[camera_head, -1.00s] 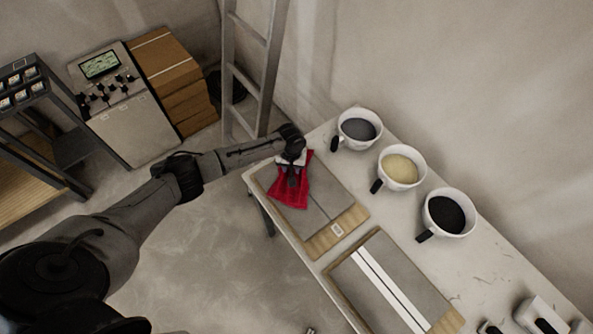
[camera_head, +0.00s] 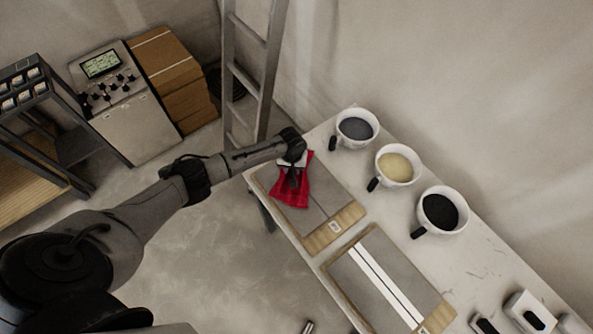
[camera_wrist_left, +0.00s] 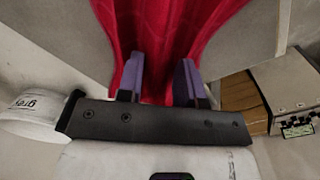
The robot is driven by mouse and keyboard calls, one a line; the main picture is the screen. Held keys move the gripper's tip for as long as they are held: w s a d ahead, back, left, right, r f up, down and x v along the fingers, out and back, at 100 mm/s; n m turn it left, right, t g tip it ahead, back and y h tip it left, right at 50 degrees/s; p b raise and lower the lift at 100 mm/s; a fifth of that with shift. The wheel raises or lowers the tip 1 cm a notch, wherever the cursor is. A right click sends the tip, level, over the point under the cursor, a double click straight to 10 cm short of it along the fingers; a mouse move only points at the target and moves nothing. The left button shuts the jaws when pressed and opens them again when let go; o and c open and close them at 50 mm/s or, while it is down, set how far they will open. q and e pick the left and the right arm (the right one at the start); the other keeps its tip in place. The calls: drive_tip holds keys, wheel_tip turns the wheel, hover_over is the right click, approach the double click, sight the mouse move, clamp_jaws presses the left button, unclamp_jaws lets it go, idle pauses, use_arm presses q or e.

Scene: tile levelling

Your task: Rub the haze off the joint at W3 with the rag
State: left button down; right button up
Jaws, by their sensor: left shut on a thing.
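The red rag (camera_head: 293,192) lies over the far part of a grey tiled board (camera_head: 325,200) on the table. My left gripper (camera_head: 291,178) is above that board and shut on the rag. In the left wrist view, the rag (camera_wrist_left: 160,35) spreads out from between the two purple-grey fingers (camera_wrist_left: 160,82). A thin joint line runs along the board, and the rag covers part of it. A small white label (camera_head: 334,226) sits on the board's wooden near edge; I cannot read it. My right gripper is not in view.
A second board (camera_head: 375,285) with a white strip lies nearer on the table. Cups of dark grey (camera_head: 356,128), cream (camera_head: 397,166) and black (camera_head: 441,211) material stand along the wall side. A ladder (camera_head: 254,75) leans behind the table's far end.

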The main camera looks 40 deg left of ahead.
use_arm(q)
drive_tip(key=shift+w+a, duration=0.15)
drive_tip(key=shift+a, duration=0.6)
wheel_tip(320, 180, up, 3)
drive_tip(key=shift+d+f+p, duration=0.1)
drive_tip(key=shift+f+p, duration=0.1)
drive_tip(key=shift+p, duration=0.8)
wheel_tip(320, 180, up, 3)
drive_tip(key=p, duration=0.4)
drive_tip(key=shift+r, duration=0.2)
wheel_tip(320, 180, up, 2)
drive_tip(key=shift+r+p, duration=0.1)
drive_tip(key=shift+p, duration=1.15)
